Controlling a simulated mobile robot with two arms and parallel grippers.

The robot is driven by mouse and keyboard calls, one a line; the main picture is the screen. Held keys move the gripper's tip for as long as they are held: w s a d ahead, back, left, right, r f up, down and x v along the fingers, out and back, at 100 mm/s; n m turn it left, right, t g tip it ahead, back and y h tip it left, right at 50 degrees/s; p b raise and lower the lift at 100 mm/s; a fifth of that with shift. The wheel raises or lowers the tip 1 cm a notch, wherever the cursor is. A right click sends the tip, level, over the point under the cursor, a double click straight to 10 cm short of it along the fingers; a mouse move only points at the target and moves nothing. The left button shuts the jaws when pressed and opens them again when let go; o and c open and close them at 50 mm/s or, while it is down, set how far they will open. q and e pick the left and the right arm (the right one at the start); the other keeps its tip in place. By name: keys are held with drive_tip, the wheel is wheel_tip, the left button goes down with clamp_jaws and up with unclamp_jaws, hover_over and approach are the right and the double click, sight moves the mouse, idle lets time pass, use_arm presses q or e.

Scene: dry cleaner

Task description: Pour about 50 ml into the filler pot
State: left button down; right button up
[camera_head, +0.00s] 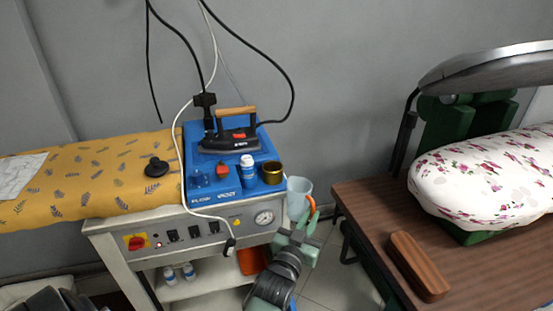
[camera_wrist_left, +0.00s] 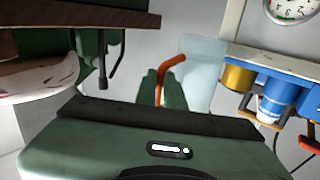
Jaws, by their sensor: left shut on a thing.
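A pale blue translucent jug (camera_head: 297,194) with an orange handle (camera_head: 312,207) is held roughly upright just right of the ironing station. My left gripper (camera_head: 305,222) is shut on the handle; the left wrist view also shows the jug (camera_wrist_left: 203,68) and the handle (camera_wrist_left: 167,75) between the fingers (camera_wrist_left: 160,92). The jug's contents cannot be made out. A small brass-coloured pot (camera_head: 272,173), likely the filler pot, stands on the blue top's front right corner, left of the jug and apart from it. It also shows in the left wrist view (camera_wrist_left: 238,78). My right gripper is not in view.
A white cable hangs over the front. A brown table (camera_head: 360,205) with a wooden block (camera_head: 418,265) stands right, across a floor gap.

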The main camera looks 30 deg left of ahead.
use_arm(q)
drive_tip(key=shift+s+r, duration=0.1)
drive_tip(key=shift+s, duration=0.05)
drive_tip(key=a+r+n+p, duration=0.1)
drive_tip(key=r+p, duration=0.1)
drive_tip(key=p, duration=0.1)
drive_tip(key=w+a+r+n+g+p, duration=0.1)
drive_tip(key=r+p, duration=0.1)
drive_tip(key=p, duration=0.1)
drive_tip(key=r+n+g+h+p, duration=0.1)
drive_tip(key=r+p, duration=0.1)
drive_tip(key=p, duration=0.1)
drive_tip(key=shift+w+a+n, duration=0.2)
drive_tip(key=shift+a+n, duration=0.2)
wheel_tip(320, 180, up, 6)
drive_tip(key=n+g+h+p, duration=0.2)
drive_tip(key=n+g+p, duration=0.15)
drive_tip(key=p, duration=0.25)
hover_over(311, 187)
drive_tip(key=s+a, duration=0.3)
drive_tip(key=shift+a+r+n+h+p, duration=0.4)
drive_tip(key=shift+a+r+n+p, duration=0.05)
drive_tip(key=shift+r, duration=0.15)
drive_tip(key=shift+w+a+r+g, duration=0.1)
drive_tip(key=shift+a+r+g, duration=0.1)
drive_tip(key=shift+r+g, duration=0.1)
drive_tip(key=shift+w+a+r+n+h+p, duration=0.25)
drive_tip(key=shift+a+r+n+h+p, duration=0.35)
drive_tip(key=shift+r+n+h, duration=0.1)
